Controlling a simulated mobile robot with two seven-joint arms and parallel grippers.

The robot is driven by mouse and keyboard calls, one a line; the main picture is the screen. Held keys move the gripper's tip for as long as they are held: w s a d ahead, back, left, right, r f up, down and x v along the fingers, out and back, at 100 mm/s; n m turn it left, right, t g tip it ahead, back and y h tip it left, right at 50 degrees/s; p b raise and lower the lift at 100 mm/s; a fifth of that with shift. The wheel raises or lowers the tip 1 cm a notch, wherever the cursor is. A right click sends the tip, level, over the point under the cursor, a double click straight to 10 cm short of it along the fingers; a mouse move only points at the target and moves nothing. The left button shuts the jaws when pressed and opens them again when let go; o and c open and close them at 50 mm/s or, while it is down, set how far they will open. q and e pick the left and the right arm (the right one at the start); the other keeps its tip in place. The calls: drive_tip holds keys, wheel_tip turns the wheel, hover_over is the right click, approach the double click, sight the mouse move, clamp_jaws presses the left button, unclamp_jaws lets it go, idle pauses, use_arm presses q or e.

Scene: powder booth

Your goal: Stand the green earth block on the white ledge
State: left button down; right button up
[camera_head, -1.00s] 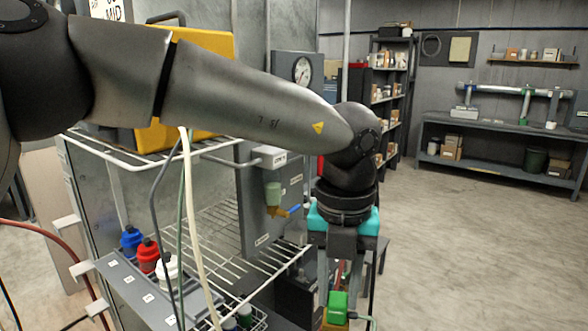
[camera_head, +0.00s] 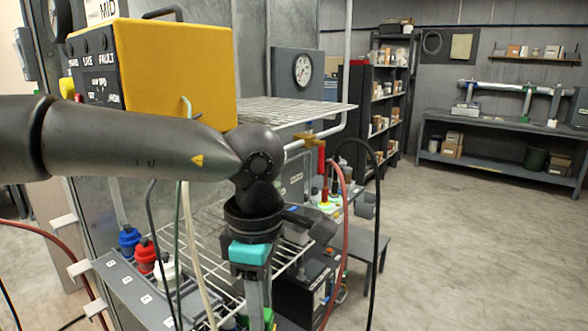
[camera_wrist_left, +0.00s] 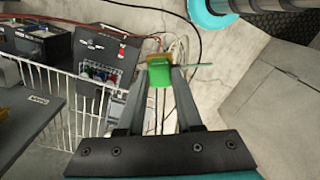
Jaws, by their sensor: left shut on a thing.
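The green earth block (camera_wrist_left: 159,76) is between the fingertips of my left gripper (camera_wrist_left: 160,82) in the left wrist view, with a yellow-brown part at its far end and a thin green lead to the right. In the head view my left gripper (camera_head: 257,298) points down in front of the lower wire rack, and the green block (camera_head: 268,317) shows at its tips near the bottom edge, partly hidden. I cannot tell for sure which surface is the white ledge; small white ledges (camera_head: 65,221) stick out of the panel at the left. My right gripper is not in view.
A white wire shelf (camera_head: 300,109) and a yellow box (camera_head: 175,62) are above. Blue (camera_head: 130,240), red (camera_head: 147,257) and white caps stand on a grey strip. Hoses hang in front of the rack. A dark box (camera_head: 308,285) stands behind the gripper. Floor at right is clear.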

use_arm(q)
drive_tip(key=s+a+f+m, duration=0.1)
drive_tip(key=a+f+m, duration=0.1)
drive_tip(key=a+m, duration=0.8)
drive_tip(key=shift+s+a+m, duration=0.3)
drive_tip(key=shift+a+m, duration=0.05)
drive_tip(key=shift+m, duration=2.65)
drive_tip(key=shift+f, duration=0.1)
drive_tip(key=s+f, duration=0.1)
drive_tip(key=f, duration=0.1)
drive_tip(key=s+f, duration=0.2)
drive_tip(key=shift+s+f, duration=0.2)
drive_tip(key=shift+s, duration=0.05)
